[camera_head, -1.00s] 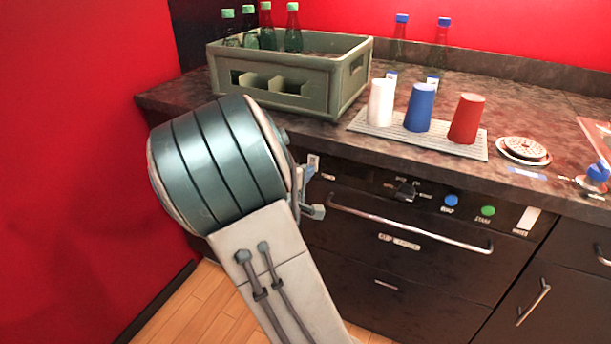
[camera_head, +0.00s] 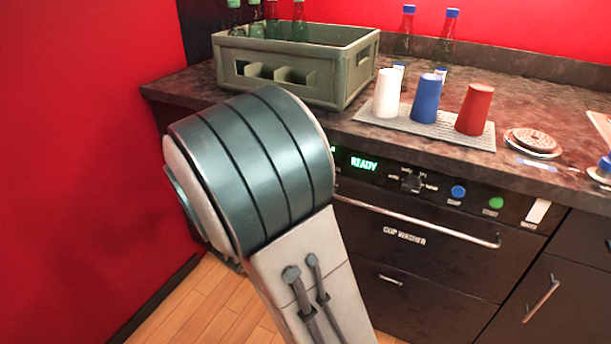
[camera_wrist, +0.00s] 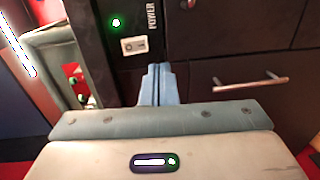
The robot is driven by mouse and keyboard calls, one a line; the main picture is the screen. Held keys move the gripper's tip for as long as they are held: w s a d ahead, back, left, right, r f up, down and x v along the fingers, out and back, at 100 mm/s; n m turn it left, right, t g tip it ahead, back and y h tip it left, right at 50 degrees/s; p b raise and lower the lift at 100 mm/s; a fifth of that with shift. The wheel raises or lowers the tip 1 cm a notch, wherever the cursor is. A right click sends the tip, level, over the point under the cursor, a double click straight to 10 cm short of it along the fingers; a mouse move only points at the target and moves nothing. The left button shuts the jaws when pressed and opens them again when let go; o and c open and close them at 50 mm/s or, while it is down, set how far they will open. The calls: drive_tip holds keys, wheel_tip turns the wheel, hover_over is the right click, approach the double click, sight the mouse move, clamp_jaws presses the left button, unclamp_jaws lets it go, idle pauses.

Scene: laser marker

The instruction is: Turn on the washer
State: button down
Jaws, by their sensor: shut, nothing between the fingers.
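The cup washer (camera_head: 430,262) is a dark front under the counter, with a long handle bar. Its display (camera_head: 363,164) glows green and reads READY. In the wrist view, the white power switch (camera_wrist: 134,45) sits beside the POWER label, with a lit green light (camera_wrist: 116,22) near it. My gripper (camera_wrist: 158,70) is shut and empty, just below and right of the switch; I cannot tell whether it touches the panel. In the head view my arm hides the gripper and the switch.
A dial (camera_head: 412,183), a blue button (camera_head: 458,192) and a green button (camera_head: 495,203) are on the panel. White, blue and red cups stand on a grey mat (camera_head: 437,129). A green crate (camera_head: 300,75) with bottles stands behind. Floor shows at lower left.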

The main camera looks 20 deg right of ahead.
drive_tip(key=a, duration=0.1)
drive_tip(key=s+a, duration=0.2)
drive_tip(key=shift+s+a+f, duration=0.2)
drive_tip(key=shift+f, duration=0.1)
drive_tip(key=shift+r, duration=0.1)
drive_tip(key=s+d+r+m+g+y+p, duration=0.2)
drive_tip(key=s+r+m+g+p, duration=0.1)
drive_tip(key=s+r+g+p, duration=0.3)
drive_tip(key=s+d+r+m+g+y+p, duration=0.2)
drive_tip(key=s+d+r+m+g+p, duration=0.1)
drive_tip(key=s+p, duration=0.35)
drive_tip(key=s+a+r+m+y+p, duration=0.1)
drive_tip(key=s+a+r+y+p, duration=0.1)
drive_tip(key=a+r+y+p, duration=0.2)
drive_tip(key=s+a+r+t+y+p, duration=0.1)
drive_tip(key=s+a+r+y+p, duration=0.2)
drive_tip(key=r, duration=0.7)
drive_tip(key=a+y+p, duration=0.2)
drive_tip(key=a+p, duration=0.1)
drive_tip(key=shift+a+m, duration=0.3)
drive_tip(key=shift+m, duration=0.1)
drive_tip(key=shift+r, duration=0.1)
